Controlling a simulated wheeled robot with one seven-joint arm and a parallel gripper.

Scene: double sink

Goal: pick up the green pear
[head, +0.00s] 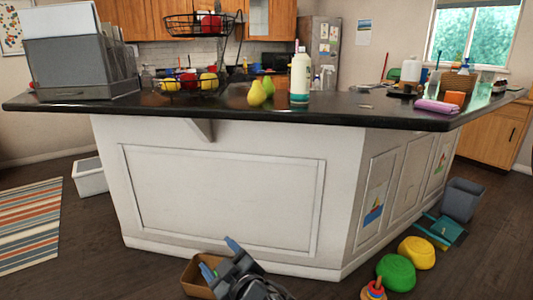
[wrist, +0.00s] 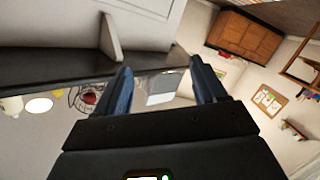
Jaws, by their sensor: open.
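Two pears stand together on the dark countertop in the head view. The front one is a yellow-green pear (head: 257,95). A greener pear (head: 268,87) is just behind it to the right, partly hidden. My gripper (head: 219,257) is low in front of the island, well below the countertop and away from both pears. Its two blue fingers are apart with nothing between them, as the wrist view (wrist: 161,66) also shows. I cannot make out either pear clearly in the wrist view.
A white and green bottle (head: 300,77) stands right of the pears. A wire fruit basket (head: 190,84) is to their left, and a grey file holder (head: 80,66) is at far left. The island's overhanging counter edge (head: 240,117) lies above my gripper. Toys (head: 396,272) lie on the floor at right.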

